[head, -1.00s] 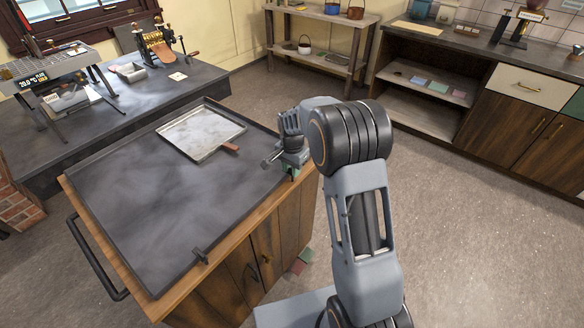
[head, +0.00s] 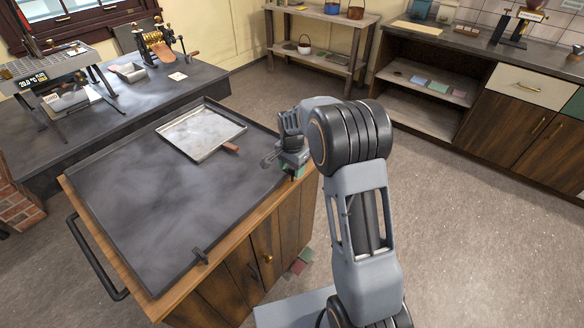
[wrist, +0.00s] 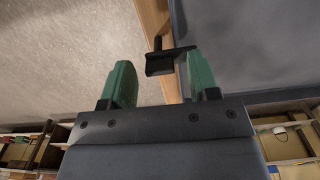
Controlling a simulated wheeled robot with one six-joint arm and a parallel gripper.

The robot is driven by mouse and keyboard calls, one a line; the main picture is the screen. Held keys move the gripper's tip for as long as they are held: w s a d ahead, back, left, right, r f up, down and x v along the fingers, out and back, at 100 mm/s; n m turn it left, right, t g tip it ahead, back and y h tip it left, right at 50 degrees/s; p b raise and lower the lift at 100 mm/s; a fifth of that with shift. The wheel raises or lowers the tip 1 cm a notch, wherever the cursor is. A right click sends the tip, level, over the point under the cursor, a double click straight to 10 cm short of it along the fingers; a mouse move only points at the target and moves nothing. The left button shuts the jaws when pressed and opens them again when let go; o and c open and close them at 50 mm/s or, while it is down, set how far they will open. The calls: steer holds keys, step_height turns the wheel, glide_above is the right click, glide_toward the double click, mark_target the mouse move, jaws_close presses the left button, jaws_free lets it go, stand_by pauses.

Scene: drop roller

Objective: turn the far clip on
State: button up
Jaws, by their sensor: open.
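My gripper (head: 290,168) is at the right edge of the dark-topped wooden table, toward its far end. In the wrist view my gripper (wrist: 161,72) is open, with its two green fingers apart and nothing held. A black clip (wrist: 168,61) with a short upright post sits on the wooden table edge, seen beyond and between the fingertips, nearer the right finger. Contact cannot be told. In the head view this clip is hidden behind my gripper.
A metal tray (head: 187,142) with a brown handle lies on the table's far part. The rest of the dark tabletop (head: 150,215) is clear. A bench with devices (head: 60,130) stands behind at left. A shelf (head: 318,55) and cabinets (head: 500,110) stand further back.

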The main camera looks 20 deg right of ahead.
step_height(320, 180, up, 14)
steer(key=shift+p, duration=0.4)
steer(key=shift+f, duration=0.1)
stand_by(0.6)
